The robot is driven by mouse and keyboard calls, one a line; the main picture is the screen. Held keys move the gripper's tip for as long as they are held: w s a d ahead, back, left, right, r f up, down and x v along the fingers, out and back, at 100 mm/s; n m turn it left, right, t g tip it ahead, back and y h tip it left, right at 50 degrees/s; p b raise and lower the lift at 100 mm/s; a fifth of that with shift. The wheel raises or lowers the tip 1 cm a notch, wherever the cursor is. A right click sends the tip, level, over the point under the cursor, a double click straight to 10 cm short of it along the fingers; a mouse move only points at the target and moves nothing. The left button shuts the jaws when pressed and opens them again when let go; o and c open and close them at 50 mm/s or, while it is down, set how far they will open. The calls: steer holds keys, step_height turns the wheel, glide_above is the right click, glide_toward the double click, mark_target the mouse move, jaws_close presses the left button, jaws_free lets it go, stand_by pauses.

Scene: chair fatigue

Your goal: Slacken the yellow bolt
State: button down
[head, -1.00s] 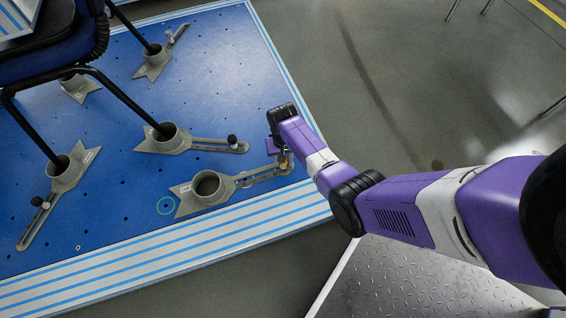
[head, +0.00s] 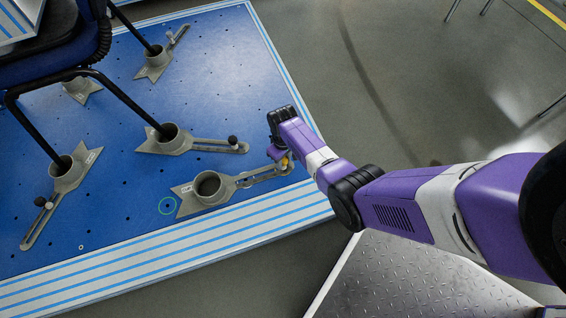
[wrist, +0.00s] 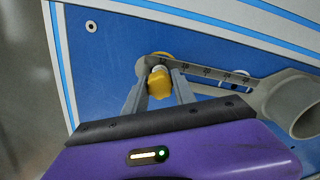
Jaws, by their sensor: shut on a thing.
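The yellow bolt (wrist: 159,84) stands at the end of the slotted arm of a grey clamp (wrist: 215,76) in the wrist view. A bit of yellow also shows behind the arm's tip. My gripper (wrist: 158,75) is shut on the bolt's head, one finger on each side. In the head view the yellow bolt (head: 285,161) is a small spot beside my wrist, and my gripper (head: 281,157) largely hides it. The clamp (head: 207,187) lies on the blue plate, its round cup empty.
Other grey clamps with dark-knobbed bolts hold the black chair legs (head: 123,98) at left. A striped edge (head: 150,262) runs along the front. Grey floor (head: 400,80) lies beyond the plate.

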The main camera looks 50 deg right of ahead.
steer(key=shift+n, duration=0.5)
steer(key=shift+n+p, duration=0.3)
steer(key=shift+n, duration=1.7)
steer(key=n, duration=0.4)
steer(key=c, duration=1)
jaws_free()
steer(key=shift+c, duration=0.2)
